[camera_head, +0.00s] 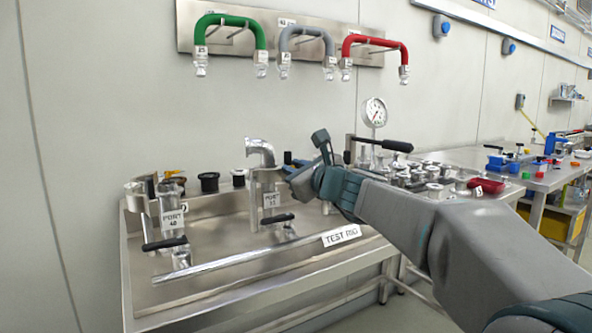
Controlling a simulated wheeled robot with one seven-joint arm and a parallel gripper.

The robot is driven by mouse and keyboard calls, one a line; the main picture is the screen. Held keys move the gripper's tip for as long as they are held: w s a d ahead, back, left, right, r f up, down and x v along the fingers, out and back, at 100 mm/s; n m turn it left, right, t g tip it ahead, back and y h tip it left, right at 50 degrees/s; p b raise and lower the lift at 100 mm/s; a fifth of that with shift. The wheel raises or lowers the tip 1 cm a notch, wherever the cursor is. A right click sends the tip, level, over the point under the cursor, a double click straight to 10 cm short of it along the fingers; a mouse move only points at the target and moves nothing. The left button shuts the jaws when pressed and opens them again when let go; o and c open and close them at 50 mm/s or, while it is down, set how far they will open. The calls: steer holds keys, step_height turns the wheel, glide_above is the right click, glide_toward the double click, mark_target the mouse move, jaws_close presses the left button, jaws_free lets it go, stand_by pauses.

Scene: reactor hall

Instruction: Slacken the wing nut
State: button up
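My gripper (291,172) reaches in from the right over the test rig (200,290). Its fingertips are beside the upright pipe labelled PORT 11 (270,201), just right of the silver elbow (260,150) on top. I cannot make out a wing nut; the joint below the elbow is small and partly behind my gripper. Whether the fingers touch anything there, or are open or shut, I cannot tell. A second upright pipe, labelled PORT 40 (172,221), stands at the left with no elbow on it.
Green (231,22), grey (308,31) and red (376,40) hoses hang on a wall panel above. A pressure gauge (374,112) and a black-handled lever (386,144) stand behind my arm. Black-handled valves (165,244) stick out low on the rig. Several metal fittings crowd the right side.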

steer(key=p+v, duration=0.1)
steer(key=v, duration=1.2)
steer(key=shift+s+d, duration=0.25)
steer(key=shift+s, duration=0.05)
